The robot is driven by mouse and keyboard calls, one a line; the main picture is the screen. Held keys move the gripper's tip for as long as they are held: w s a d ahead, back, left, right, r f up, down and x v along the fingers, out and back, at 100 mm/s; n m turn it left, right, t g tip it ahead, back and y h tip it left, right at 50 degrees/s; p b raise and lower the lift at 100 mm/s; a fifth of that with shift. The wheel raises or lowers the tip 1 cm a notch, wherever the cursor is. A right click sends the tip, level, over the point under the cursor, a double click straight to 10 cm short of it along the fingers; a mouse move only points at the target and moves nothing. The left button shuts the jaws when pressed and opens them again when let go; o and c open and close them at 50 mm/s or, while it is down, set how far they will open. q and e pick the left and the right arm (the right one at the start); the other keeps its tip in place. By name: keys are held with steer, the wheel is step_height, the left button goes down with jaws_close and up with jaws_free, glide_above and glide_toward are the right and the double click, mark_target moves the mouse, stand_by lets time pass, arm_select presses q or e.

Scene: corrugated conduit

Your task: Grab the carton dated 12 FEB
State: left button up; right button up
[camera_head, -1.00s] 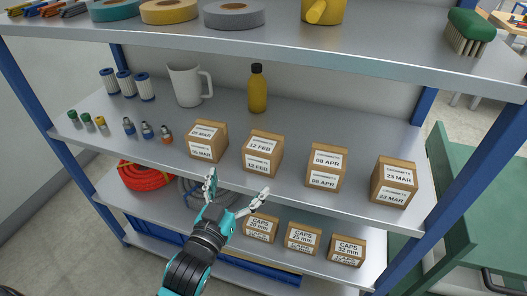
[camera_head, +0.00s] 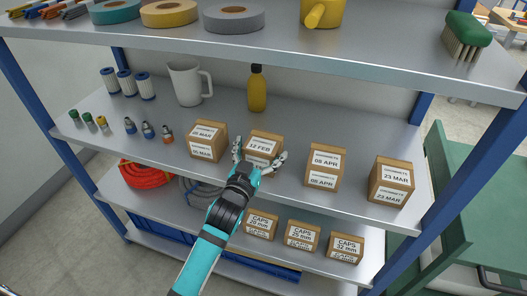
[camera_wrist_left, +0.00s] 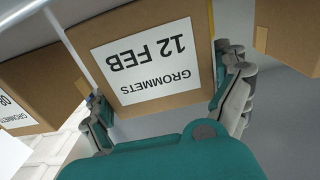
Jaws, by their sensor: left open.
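The carton dated 12 FEB (camera_head: 263,143) is a brown box with white labels, standing on the middle shelf second from the left in its row. In the left wrist view the carton (camera_wrist_left: 144,58) shows upside down, its GROMMETS label facing the camera. My left gripper (camera_head: 259,160) is open in front of it, and its fingers partly hide the lower label. In the left wrist view the left gripper (camera_wrist_left: 168,100) has one finger at each side of the carton; contact cannot be told. My right gripper is not in view.
A similar carton (camera_head: 207,141) stands to the left. The 08 APR carton (camera_head: 325,167) and 23 MAR carton (camera_head: 392,182) stand to the right. A yellow bottle (camera_head: 257,88) and white mug (camera_head: 186,84) stand behind. CAPS boxes (camera_head: 303,237) sit on the shelf below.

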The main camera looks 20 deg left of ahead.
arm_select(q)
steer(key=shift+c, duration=0.8)
steer(key=c, duration=0.9)
steer(key=shift+r, duration=0.1)
